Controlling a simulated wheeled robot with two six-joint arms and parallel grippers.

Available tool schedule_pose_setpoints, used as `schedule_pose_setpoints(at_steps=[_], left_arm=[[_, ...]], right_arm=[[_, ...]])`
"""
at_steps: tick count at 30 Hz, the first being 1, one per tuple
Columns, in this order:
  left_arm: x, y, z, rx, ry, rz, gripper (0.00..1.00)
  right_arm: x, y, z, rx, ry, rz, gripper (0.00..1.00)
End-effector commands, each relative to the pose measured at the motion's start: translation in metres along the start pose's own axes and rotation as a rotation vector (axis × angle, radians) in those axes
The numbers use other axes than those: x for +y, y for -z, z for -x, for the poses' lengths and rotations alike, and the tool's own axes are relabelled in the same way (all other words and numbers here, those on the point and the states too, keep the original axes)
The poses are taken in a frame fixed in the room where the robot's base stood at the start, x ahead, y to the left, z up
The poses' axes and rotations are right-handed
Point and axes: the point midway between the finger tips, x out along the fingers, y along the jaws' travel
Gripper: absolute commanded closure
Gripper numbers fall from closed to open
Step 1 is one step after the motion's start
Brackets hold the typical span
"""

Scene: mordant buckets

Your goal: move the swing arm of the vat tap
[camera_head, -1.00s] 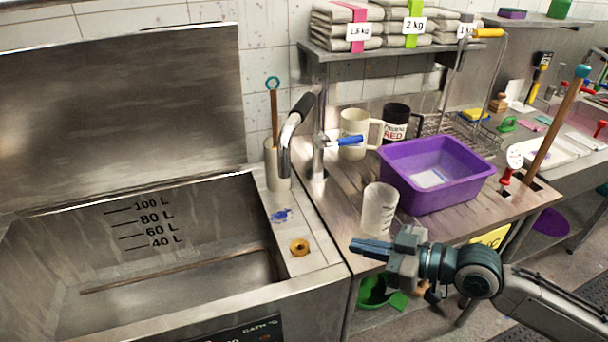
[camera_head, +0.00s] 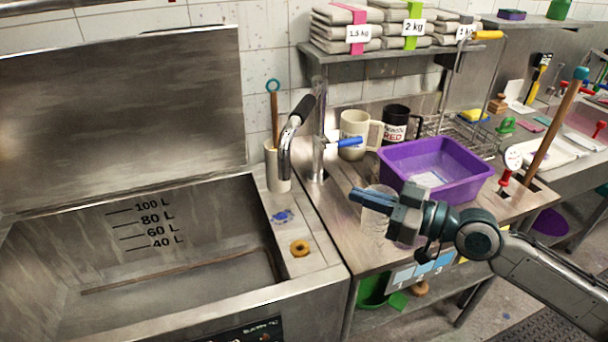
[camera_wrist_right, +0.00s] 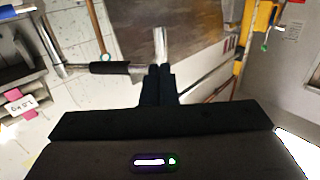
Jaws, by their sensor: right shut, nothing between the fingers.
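The vat tap stands behind the vat's right edge. Its upright post (camera_head: 318,145) carries a blue lever (camera_head: 343,143). Its swing arm has a black sleeve (camera_head: 303,108) and a chrome spout (camera_head: 286,145) that bends down on the vat side. My right gripper (camera_head: 353,194) is shut and empty, pointing left in front of the tap, apart from it in the head view. In the right wrist view the black sleeve (camera_wrist_right: 110,67) lies just left of my shut fingertips (camera_wrist_right: 158,68); I cannot tell the gap in depth. My left gripper is out of view.
The steel vat (camera_head: 310,255) fills the left. A clear beaker (camera_head: 372,226) is partly hidden behind my right gripper. A purple basin (camera_head: 450,190), a cream mug (camera_head: 353,128) and a dark mug (camera_head: 396,120) stand on the bench. A holder (camera_head: 277,170) with a stick stands beside the spout.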

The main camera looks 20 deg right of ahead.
Motion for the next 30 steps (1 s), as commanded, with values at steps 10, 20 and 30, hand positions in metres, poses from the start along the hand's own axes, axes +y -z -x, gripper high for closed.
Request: schedule_pose_setpoints(at_steps=[10, 20, 30], left_arm=[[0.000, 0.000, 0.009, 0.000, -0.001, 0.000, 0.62], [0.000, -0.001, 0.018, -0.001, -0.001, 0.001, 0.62], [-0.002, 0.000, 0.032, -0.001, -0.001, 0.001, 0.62]], right_arm=[[0.000, 0.002, -0.019, 0.004, 0.000, -0.005, 1.00], [-0.001, 0.003, -0.042, 0.003, 0.000, -0.006, 1.00], [-0.001, 0.003, -0.071, 0.003, 0.000, -0.006, 1.00]])
